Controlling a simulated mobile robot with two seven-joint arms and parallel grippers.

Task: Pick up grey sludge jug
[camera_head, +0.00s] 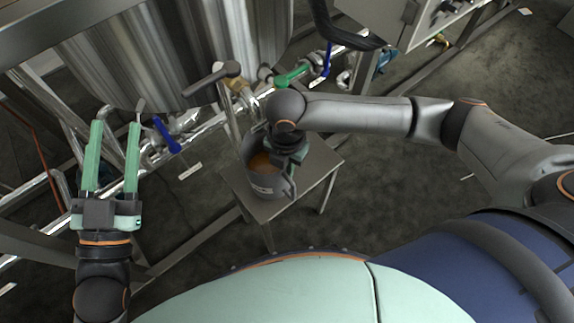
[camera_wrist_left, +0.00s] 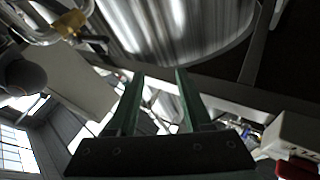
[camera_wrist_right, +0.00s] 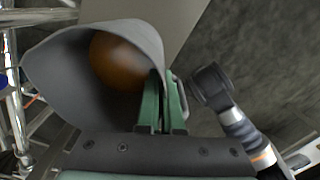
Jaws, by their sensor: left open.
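The grey sludge jug (camera_head: 262,186) is a grey, open-topped vessel with brown contents, over the small grey table (camera_head: 318,168). Whether its base touches the table is hard to tell. It also shows in the right wrist view (camera_wrist_right: 60,62), its mouth and brown contents (camera_wrist_right: 118,60) facing the camera. My right gripper (camera_head: 291,168) is at the jug's handle side; its green fingers (camera_wrist_right: 163,100) are close together on the handle, which they partly hide. My left gripper (camera_head: 116,123) is open and empty at the left, well apart from the jug.
A large shiny steel tank (camera_head: 170,50) stands behind, with pipes and blue- and green-handled valves (camera_head: 292,76) below it. A vertical pipe with a grey lever handle (camera_head: 212,78) rises close to the jug. The dark floor (camera_head: 400,200) right of the table is clear.

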